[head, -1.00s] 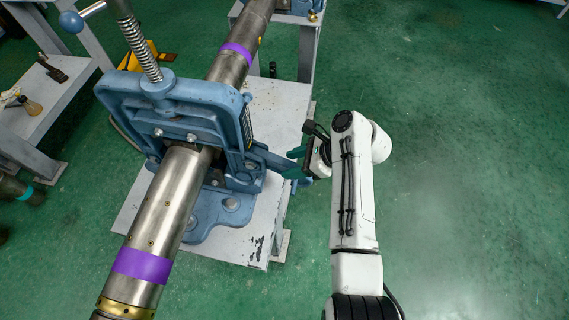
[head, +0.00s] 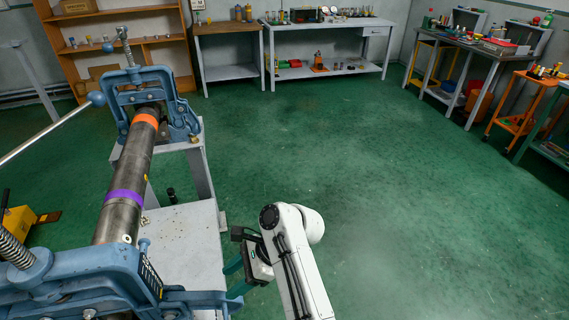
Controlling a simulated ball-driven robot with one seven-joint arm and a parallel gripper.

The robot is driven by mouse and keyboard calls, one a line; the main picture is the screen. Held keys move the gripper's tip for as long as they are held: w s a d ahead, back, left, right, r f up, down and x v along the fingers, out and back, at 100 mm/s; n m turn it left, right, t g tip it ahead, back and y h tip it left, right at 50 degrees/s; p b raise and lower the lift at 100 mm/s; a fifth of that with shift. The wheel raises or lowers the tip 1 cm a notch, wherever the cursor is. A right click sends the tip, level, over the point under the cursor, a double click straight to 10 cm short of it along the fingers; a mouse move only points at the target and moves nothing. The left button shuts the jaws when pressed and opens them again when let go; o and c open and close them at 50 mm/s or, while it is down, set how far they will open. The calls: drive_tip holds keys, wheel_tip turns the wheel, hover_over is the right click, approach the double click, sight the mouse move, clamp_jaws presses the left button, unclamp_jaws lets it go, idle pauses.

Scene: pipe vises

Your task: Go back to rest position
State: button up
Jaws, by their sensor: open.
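My gripper (head: 236,276) is at the lower middle of the head view, at the end of my white arm. Its green fingers are apart, and I see nothing between them. It is just right of the near blue pipe vise (head: 85,285), close to its side; I cannot tell whether they touch. A long steel pipe (head: 128,185) with purple and orange bands runs from the near vise to a far blue vise (head: 150,88).
A grey stand (head: 185,245) carries the near vise. A yellow object (head: 18,222) is on the floor at left. Shelves (head: 115,30) and workbenches (head: 325,30) line the back wall. An orange cart (head: 520,105) stands at right. The green floor in the middle is clear.

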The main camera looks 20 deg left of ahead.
drive_tip(key=s+d+f+n+t+h, duration=0.15)
drive_tip(key=d+f, duration=0.25)
drive_tip(key=d, duration=0.6)
drive_tip(key=s+d+f+n+t+h, duration=0.1)
drive_tip(key=s+d+f+n+t, duration=0.15)
drive_tip(key=d, duration=0.65)
drive_tip(key=s+d+f+n+t+h, duration=0.15)
drive_tip(key=d+f, duration=0.25)
drive_tip(key=d, duration=0.6)
drive_tip(key=s+d+r+n+h, duration=0.2)
drive_tip(key=s+d, duration=0.7)
drive_tip(key=s+d+r+n+h, duration=0.2)
drive_tip(key=s+d+n, duration=0.1)
drive_tip(key=s+d, duration=0.6)
drive_tip(key=shift+s+d+b, duration=0.2)
drive_tip(key=shift+d+b, duration=0.1)
drive_tip(key=shift+d, duration=0.3)
drive_tip(key=shift+t, duration=0.25)
drive_tip(key=shift+c, duration=0.4)
